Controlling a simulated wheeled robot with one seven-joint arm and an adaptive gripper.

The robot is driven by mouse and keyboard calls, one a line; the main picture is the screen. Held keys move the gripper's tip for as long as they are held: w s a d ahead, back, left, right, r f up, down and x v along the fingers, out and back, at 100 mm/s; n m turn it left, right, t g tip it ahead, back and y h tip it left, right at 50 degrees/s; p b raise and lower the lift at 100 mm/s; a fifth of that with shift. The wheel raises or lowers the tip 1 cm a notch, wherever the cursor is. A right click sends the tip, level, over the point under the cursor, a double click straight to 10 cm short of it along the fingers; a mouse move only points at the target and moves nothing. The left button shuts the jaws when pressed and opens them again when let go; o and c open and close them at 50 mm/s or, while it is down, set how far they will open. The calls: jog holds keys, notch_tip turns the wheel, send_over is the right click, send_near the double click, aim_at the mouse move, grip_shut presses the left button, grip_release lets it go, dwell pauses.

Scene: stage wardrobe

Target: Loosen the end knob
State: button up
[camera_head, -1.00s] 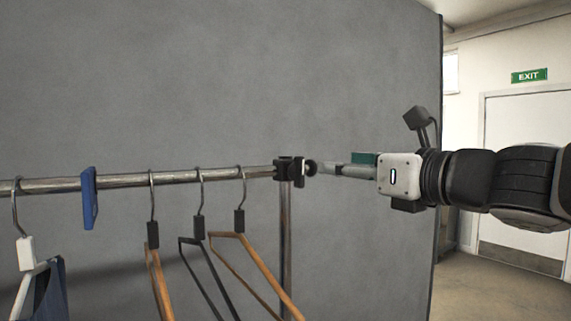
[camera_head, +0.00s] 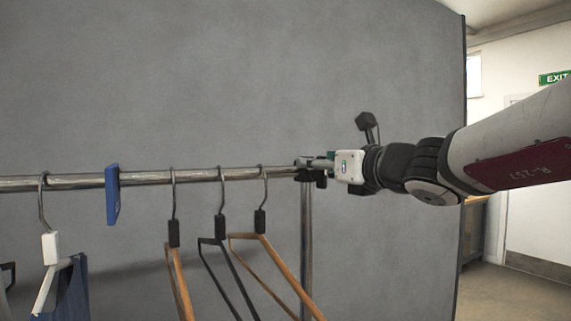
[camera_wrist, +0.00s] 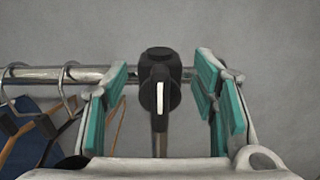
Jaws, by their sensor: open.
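The black end fitting (camera_head: 302,171) joins the metal rail to its upright, and it shows larger in the wrist view (camera_wrist: 159,55). The end knob (camera_wrist: 150,96) appears there as a dark, upright piece with a pale edge, facing my wrist camera. My gripper (camera_head: 321,165) reaches in from the right at the fitting. In the wrist view my gripper (camera_wrist: 162,80) is open, with one green-padded finger on each side of the knob and gaps visible on both sides. In the head view my fingers and the fitting overlap, so the knob is hard to make out.
The rail (camera_head: 140,178) runs left and carries a blue tag (camera_head: 112,195), several hangers and a blue garment (camera_head: 73,292). The nearest wooden hanger (camera_head: 285,272) hangs just left of the upright (camera_head: 307,235). A grey wall panel (camera_head: 260,80) stands behind.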

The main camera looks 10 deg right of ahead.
aim_at(304, 174)
jog(key=c, duration=1.2)
jog(key=shift+f+n+b, duration=0.1)
jog(key=shift+n+b, duration=0.2)
jog(key=shift+b, duration=0.05)
jog(key=n+b, duration=0.2)
jog(key=a+n+b, duration=0.1)
jog(key=n+b, duration=0.1)
jog(key=shift+f+b, duration=0.2)
jog(key=shift+b, duration=0.2)
jog(key=n+b, duration=0.4)
jog(key=shift+s+a+f+n, duration=0.15)
jog(key=shift+a+f+n, duration=0.15)
jog(key=shift+f+n, duration=0.1)
jog(key=n+b, duration=0.4)
jog(key=f+n+b, duration=0.1)
jog(key=n+b, duration=0.1)
jog(key=shift+a, duration=0.25)
jog(key=shift+s+f+n+b, duration=0.1)
jog(key=shift+f+n+b, duration=0.05)
jog(key=shift+n+b, duration=1.05)
